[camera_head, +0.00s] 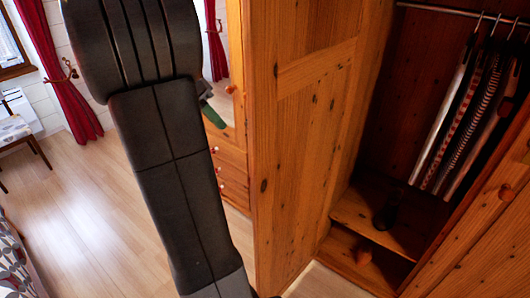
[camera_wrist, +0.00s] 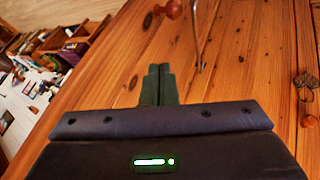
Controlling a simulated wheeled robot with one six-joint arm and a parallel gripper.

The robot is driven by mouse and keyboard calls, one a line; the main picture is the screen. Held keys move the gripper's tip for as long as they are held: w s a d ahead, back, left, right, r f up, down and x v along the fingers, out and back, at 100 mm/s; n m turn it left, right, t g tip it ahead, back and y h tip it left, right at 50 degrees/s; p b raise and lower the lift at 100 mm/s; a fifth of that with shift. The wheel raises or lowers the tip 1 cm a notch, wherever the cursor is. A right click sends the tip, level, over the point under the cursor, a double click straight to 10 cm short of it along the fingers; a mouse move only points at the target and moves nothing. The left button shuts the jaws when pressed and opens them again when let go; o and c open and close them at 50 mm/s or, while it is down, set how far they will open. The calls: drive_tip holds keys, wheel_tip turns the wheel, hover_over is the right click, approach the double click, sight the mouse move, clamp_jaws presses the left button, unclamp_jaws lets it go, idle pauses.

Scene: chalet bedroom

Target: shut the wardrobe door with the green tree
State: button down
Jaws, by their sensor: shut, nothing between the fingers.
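A wooden wardrobe door (camera_head: 300,150) stands open in the middle of the head view, to the left of the wardrobe's open inside. No green tree mark can be made out on the faces in view. My gripper (camera_wrist: 158,71) is shut and empty. In the wrist view its dark green fingers point along a broad knotty wood face (camera_wrist: 240,50); I cannot tell whether they touch it. A round wooden knob (camera_wrist: 172,8) and a thin metal hook or handle lie beyond the fingertips. In the head view my arm hides part of the scene.
Clothes (camera_head: 465,120) hang from a rail above the wardrobe's shelf (camera_head: 380,222). Another wooden front with a knob (camera_head: 507,193) is at the right. A drawer unit (camera_head: 232,175) stands behind the open door. The floor (camera_head: 95,215) at the left is clear, with a chair and bed at its edge.

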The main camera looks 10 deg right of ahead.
sight(252, 153)
drive_tip(key=s+d+f, duration=0.1)
drive_tip(key=d+f, duration=0.1)
drive_tip(key=s+d+f+p, duration=0.1)
drive_tip(key=s+d+f, duration=0.1)
drive_tip(key=d+f, duration=0.1)
drive_tip(key=s+d+f+p, duration=0.1)
drive_tip(key=s+d+f, duration=0.1)
drive_tip(key=shift+s+d+f, duration=0.15)
drive_tip(key=shift+d+f, duration=0.2)
